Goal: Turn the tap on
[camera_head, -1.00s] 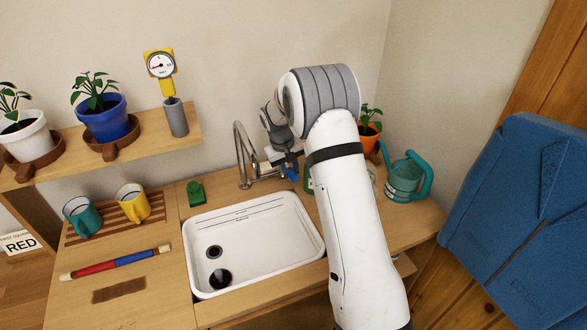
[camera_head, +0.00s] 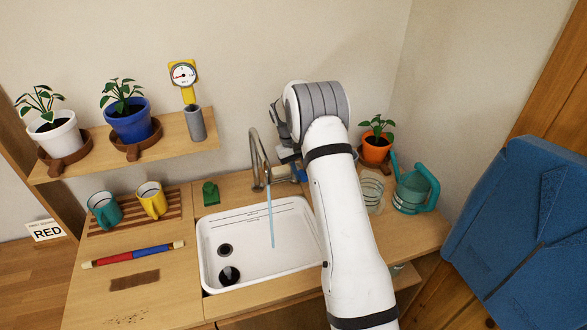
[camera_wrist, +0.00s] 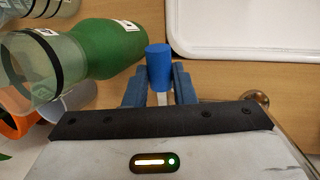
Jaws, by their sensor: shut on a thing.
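The metal tap (camera_head: 254,160) has a curved spout at the back of the white sink (camera_head: 260,222). A thin blue stream of water (camera_head: 271,215) runs from the spout into the sink. In the wrist view, the blue tap handle (camera_wrist: 158,65) stands between the two fingers of my gripper (camera_wrist: 158,82). The fingers are shut on it. In the head view, my gripper (camera_head: 292,165) is just right of the spout, and my own arm partly hides it.
A teal watering can (camera_head: 412,190) and an orange plant pot (camera_head: 376,150) stand right of my arm. A green sponge-like item (camera_head: 211,193) and mugs (camera_head: 152,200) are on the left.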

